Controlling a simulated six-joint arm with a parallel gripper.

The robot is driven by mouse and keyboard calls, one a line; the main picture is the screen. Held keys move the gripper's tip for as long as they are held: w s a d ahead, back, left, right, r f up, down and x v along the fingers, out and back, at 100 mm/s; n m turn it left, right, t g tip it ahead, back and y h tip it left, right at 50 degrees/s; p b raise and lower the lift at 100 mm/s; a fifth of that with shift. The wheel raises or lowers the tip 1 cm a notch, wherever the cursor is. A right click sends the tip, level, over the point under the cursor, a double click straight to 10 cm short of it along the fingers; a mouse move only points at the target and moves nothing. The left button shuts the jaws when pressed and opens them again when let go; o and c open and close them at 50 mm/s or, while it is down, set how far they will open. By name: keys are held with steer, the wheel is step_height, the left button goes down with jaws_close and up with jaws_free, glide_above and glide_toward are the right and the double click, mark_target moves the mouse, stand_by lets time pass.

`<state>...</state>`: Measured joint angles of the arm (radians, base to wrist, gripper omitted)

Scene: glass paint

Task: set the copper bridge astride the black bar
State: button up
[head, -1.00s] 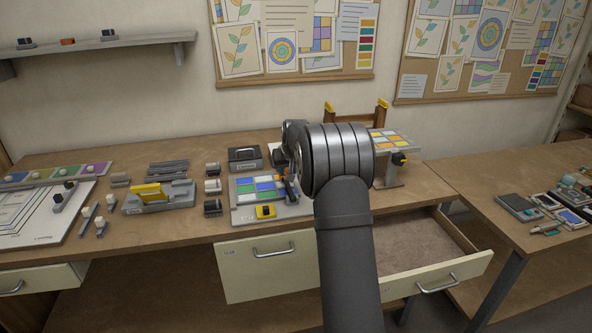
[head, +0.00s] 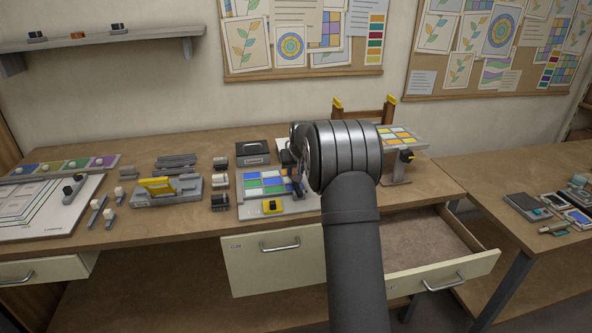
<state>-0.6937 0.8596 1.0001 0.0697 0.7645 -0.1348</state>
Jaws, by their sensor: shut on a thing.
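My gripper (head: 297,184) is over the right part of a grey panel with coloured cells (head: 245,208), its jaws pointing down and mostly hidden by my own wrist. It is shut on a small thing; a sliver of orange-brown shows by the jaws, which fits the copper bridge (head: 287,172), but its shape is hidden. I cannot tell whether it touches the panel. I cannot pick out the black bar with certainty; the area under and behind my wrist is hidden.
A yellow-topped block (head: 272,206) sits at the panel's front edge. Dark and pale rollers (head: 220,182) and a grey holder with a yellow piece (head: 166,191) stand to the left. A dark box (head: 252,153) is behind. An open drawer (head: 430,240) is below right.

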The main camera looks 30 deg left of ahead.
steer(key=shift+f, duration=0.95)
stand_by(1.5)
steer(key=shift+f, duration=0.8)
steer(key=o, duration=1)
steer(key=shift+o, duration=0.2)
steer(key=shift+r, duration=0.15)
steer(key=shift+r, duration=3.4)
